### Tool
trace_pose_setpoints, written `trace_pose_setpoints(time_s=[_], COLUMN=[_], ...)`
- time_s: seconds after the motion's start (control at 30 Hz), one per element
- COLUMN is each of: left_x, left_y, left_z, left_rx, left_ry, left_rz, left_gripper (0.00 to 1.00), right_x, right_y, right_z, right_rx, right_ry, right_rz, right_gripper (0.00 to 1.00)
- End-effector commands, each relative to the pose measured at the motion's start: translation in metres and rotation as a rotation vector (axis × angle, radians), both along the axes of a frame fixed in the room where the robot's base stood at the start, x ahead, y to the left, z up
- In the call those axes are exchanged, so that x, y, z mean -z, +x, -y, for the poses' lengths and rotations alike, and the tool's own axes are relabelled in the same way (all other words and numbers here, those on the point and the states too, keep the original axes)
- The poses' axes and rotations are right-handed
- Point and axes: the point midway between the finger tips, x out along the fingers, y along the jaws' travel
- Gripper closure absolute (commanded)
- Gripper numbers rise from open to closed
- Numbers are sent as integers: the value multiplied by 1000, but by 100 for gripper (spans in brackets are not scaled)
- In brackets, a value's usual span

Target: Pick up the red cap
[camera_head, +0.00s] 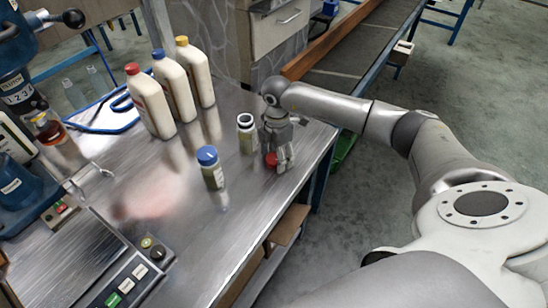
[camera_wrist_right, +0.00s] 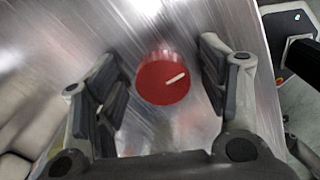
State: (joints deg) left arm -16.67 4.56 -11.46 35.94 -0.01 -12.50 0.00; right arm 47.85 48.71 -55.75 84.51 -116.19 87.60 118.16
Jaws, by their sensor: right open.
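The red cap (camera_head: 271,160) lies on the metal table near its right edge, partly hidden by my right gripper in the head view. In the right wrist view the red cap (camera_wrist_right: 164,83) is round with a pale line on its top, and sits between the two fingers. My right gripper (camera_head: 278,158) points down over the cap. Its fingers (camera_wrist_right: 162,88) are open on both sides of the cap, with a gap on each side. My left gripper is not in view.
An open jar (camera_head: 247,135) stands just left of my right gripper. A blue-capped jar (camera_head: 211,168) stands nearer. White bottles with red (camera_head: 150,100), blue (camera_head: 173,84) and yellow (camera_head: 195,73) caps stand at the back. A blue machine (camera_head: 20,190) is at left.

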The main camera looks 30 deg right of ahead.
Motion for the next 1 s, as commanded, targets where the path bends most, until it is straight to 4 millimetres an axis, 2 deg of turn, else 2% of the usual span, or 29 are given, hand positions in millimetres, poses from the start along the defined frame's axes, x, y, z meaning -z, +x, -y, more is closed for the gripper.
trace_pose_setpoints(time_s=[0.1,0.3,0.37,0.77,1.0], left_x=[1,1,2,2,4], left_y=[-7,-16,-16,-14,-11], left_z=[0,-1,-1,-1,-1], left_rx=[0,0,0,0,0], left_ry=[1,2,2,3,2], left_rz=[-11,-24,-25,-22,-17], left_gripper=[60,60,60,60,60], right_x=[0,0,0,-2,-23], right_y=[0,0,0,0,1], right_z=[0,0,0,0,0], right_rx=[0,0,0,0,0], right_ry=[0,0,0,0,0], right_rz=[0,0,0,1,4], right_gripper=[34,60,66,66,66])
